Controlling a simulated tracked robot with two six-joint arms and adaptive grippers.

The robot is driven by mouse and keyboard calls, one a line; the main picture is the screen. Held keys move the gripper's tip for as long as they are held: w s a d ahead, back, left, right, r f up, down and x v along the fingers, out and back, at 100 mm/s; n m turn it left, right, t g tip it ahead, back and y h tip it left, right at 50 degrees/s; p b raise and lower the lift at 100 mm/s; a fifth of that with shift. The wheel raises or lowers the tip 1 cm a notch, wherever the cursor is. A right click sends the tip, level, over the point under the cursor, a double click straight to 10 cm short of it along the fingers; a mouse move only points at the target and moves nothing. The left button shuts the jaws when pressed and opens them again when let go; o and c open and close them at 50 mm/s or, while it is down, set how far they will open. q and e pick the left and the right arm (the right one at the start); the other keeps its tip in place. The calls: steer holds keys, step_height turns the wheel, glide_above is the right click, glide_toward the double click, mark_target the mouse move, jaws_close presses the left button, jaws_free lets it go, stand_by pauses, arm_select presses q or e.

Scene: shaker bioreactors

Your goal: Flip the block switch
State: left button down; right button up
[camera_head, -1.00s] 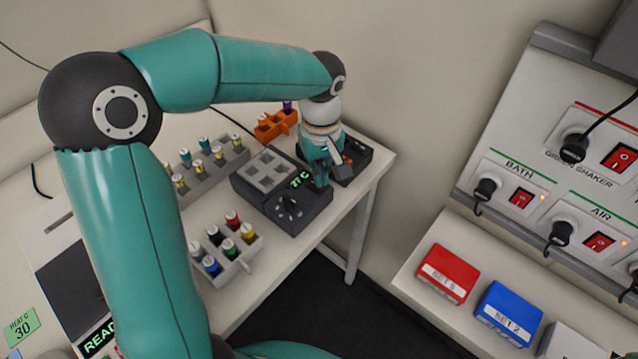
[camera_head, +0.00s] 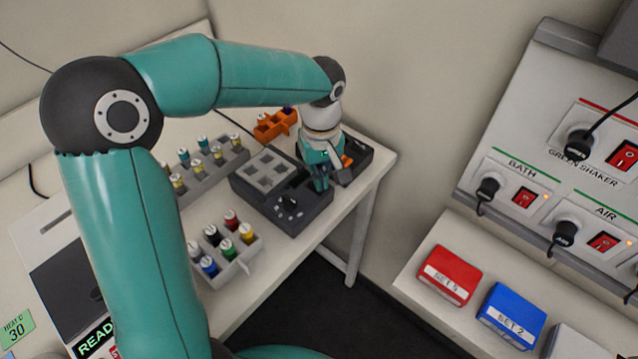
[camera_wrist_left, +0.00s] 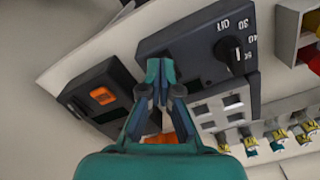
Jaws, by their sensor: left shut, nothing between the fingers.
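The grey block heater (camera_head: 262,205) stands on the table, with square wells and a round dial (camera_head: 289,205). The dial (camera_wrist_left: 230,50) also shows in the left wrist view. A black box (camera_head: 367,163) beside the heater bears an orange rocker switch (camera_head: 346,160), which shows in the wrist view (camera_wrist_left: 103,95) too. My left gripper (camera_head: 320,184) points down over the heater's edge nearest the black box. In the wrist view its fingertips (camera_wrist_left: 160,70) are together and empty, apart from the orange switch. I cannot tell whether they touch the heater. My right gripper is out of view.
An orange rack (camera_head: 275,125) stands behind the heater. Vial racks stand at its left (camera_head: 215,165) and front left (camera_head: 228,255). A wall panel (camera_head: 560,160) with plugs and red switches is at the right, above red (camera_head: 450,275) and blue (camera_head: 511,316) boxes.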

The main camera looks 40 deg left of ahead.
arm_select(q)
steer(key=shift+r+p, duration=2.75)
steer(key=shift+r, duration=0.7)
